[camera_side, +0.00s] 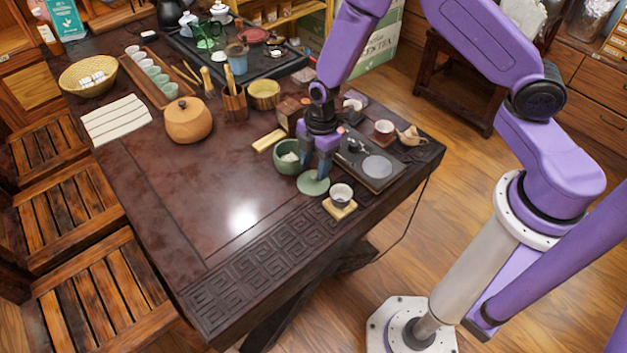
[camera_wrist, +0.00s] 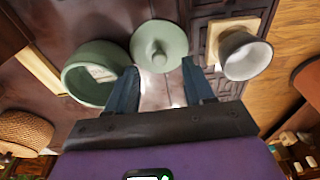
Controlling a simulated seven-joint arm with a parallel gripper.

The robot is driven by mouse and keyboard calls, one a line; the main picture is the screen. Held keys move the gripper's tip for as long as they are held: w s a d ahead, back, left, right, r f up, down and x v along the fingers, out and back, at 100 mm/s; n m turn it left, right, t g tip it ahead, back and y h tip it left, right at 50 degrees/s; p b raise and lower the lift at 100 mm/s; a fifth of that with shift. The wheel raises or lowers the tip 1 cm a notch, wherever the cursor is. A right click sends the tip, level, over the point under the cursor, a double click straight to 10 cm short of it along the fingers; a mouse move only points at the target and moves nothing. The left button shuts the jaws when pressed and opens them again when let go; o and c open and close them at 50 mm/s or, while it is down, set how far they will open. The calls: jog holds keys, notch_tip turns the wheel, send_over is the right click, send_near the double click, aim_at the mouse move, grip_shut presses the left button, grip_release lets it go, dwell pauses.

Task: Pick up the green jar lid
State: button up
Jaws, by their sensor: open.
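The green jar lid (camera_side: 312,184) is a pale green disc lying on the dark table near its front right edge. In the wrist view the lid (camera_wrist: 160,45) shows a round knob at its centre, just beyond and between my fingertips. A green jar (camera_side: 288,156) stands open beside it, with something white inside; it also shows in the wrist view (camera_wrist: 72,76). My gripper (camera_side: 322,170) points down by the lid with its fingers apart and nothing between them. In the wrist view my gripper (camera_wrist: 160,84) shows two blue-grey fingers, one near the jar's rim.
A white cup (camera_side: 342,192) on a small wooden coaster (camera_side: 339,210) stands close right of the lid. A dark tray (camera_side: 388,176) lies behind it. A yellowish block (camera_side: 268,141) lies by the jar. The table's front left is clear.

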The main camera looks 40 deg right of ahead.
aim_at(314, 175)
jog(key=shift+a+f, duration=0.1)
jog(key=shift+f, duration=1.4)
grip_shut()
jog(key=shift+r, duration=0.1)
